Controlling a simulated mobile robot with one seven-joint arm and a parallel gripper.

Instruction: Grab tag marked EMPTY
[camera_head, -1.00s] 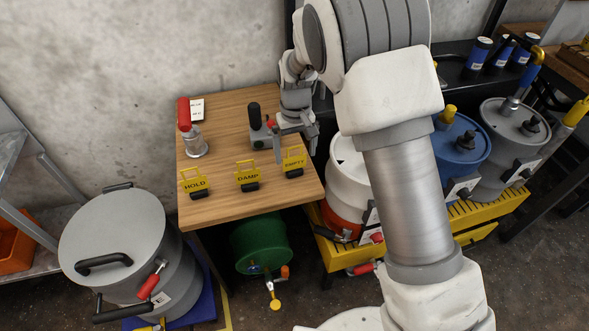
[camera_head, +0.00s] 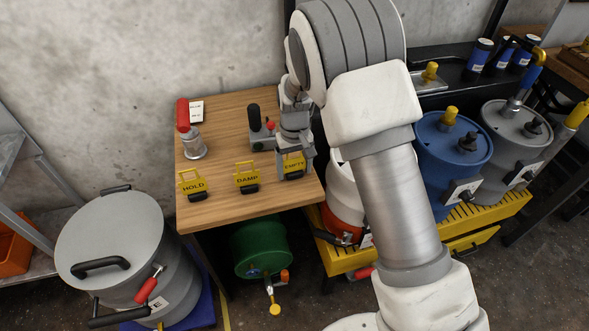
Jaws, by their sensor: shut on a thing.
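The yellow tag marked EMPTY (camera_head: 293,166) stands in a black base at the front right of the wooden table (camera_head: 222,121). My gripper (camera_head: 294,155) is over this tag, with its fingers down at the tag's upper part, and is shut on it. The fingers and wrist hide the top of the tag. The tag marked DAMP (camera_head: 247,178) stands to its left, and the tag marked HOLD (camera_head: 193,186) is farther left. Both stand in black bases, apart from my gripper.
Behind the tags are a device with a black handle (camera_head: 255,121) and a red-handled metal tool (camera_head: 186,128). A grey lidded drum (camera_head: 113,238) is at left. A green drum (camera_head: 262,246) sits under the table. A blue drum (camera_head: 455,150) stands at right.

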